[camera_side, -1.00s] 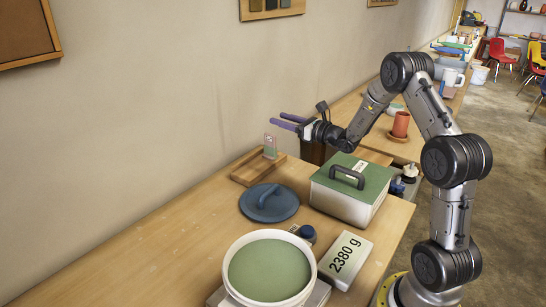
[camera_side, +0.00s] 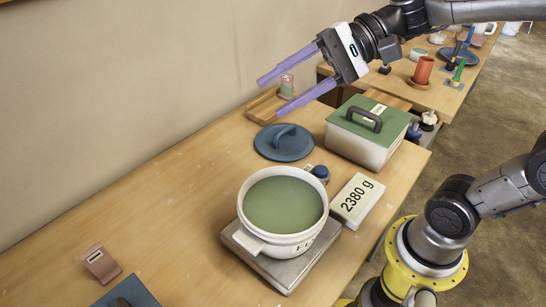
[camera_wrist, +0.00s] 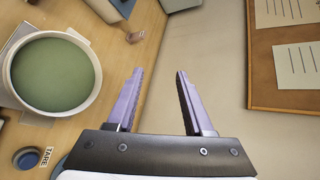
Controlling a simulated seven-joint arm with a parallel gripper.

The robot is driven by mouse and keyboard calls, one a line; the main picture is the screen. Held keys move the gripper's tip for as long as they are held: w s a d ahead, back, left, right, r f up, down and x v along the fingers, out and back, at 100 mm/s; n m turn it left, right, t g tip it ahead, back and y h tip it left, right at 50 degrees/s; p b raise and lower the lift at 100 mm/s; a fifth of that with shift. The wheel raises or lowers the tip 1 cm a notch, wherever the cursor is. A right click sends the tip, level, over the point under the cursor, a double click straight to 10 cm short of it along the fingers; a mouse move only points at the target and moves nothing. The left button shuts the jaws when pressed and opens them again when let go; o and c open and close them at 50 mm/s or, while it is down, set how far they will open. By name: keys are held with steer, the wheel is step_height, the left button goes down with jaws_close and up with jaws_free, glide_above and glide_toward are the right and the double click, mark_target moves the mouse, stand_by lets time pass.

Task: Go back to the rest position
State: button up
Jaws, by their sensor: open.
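My gripper (camera_side: 283,92) is open and empty, with two purple fingers apart. In the side view it is in the air above the back of the bench, pointing left, level with the wooden tray and the blue lid. In the wrist view the fingers (camera_wrist: 158,90) have nothing between them; the wall and bench edge show beyond. A white bucket of green glaze (camera_side: 284,205) stands on a scale (camera_side: 267,262); the bucket also shows in the wrist view (camera_wrist: 92,95).
A blue lid (camera_side: 283,142) lies flat near a green-lidded box (camera_side: 362,153). A display reading 2380 g (camera_side: 357,200) is beside the bucket. A wooden tray (camera_side: 264,107) holds a small tagged piece. The left bench is largely clear.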

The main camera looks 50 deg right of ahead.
steer(key=s+d+f+n+g+h, duration=0.1)
steer(key=s+d+f+n+h, duration=0.25)
steer(key=s+f+n, duration=0.4)
steer(key=s+d+f+n+h, duration=0.3)
steer(key=s+d+h, duration=0.2)
steer(key=d, duration=0.5)
steer(key=shift+d+f+h, duration=0.15)
steer(key=shift+d+h, duration=0.1)
steer(key=shift+h, duration=0.8)
